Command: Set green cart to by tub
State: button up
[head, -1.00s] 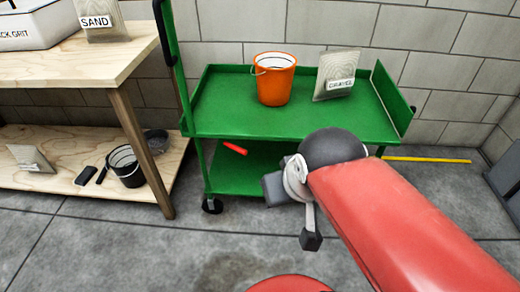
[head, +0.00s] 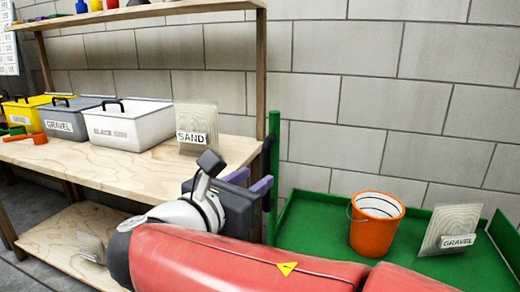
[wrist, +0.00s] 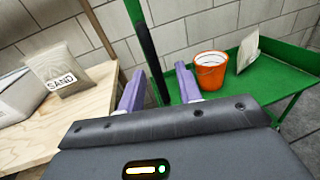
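The green cart (head: 300,228) stands at the right of the head view, against the wall. Its upright handle post is at its left end, with a black grip (wrist: 148,50). My gripper (head: 254,180) is open beside the post. In the wrist view its purple fingers (wrist: 160,76) are apart, and the black grip shows between them; I cannot tell whether they touch it. A white tub (head: 128,126), a grey tub labelled GRAVEL (head: 70,124) and a yellow tub labelled SAND (head: 22,112) stand on the wooden bench. My arm hides the cart's lower part.
The cart's top carries an orange bucket (head: 375,238) and a bag labelled GRAVEL (head: 450,228). A bag labelled SAND (head: 196,128) stands at the right end of the bench (head: 105,170), close to the cart's handle. An orange scoop (head: 38,137) lies by the tubs.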

aim_at(264, 162)
jog(key=shift+n, duration=0.4)
jog(key=x, duration=0.5)
jog(key=a+r+x, duration=0.1)
jog(key=x, duration=0.1)
jog(key=shift+w+d, duration=0.1)
jog(key=shift+w, duration=0.4)
jog(key=shift+c, duration=0.3)
grip_shut()
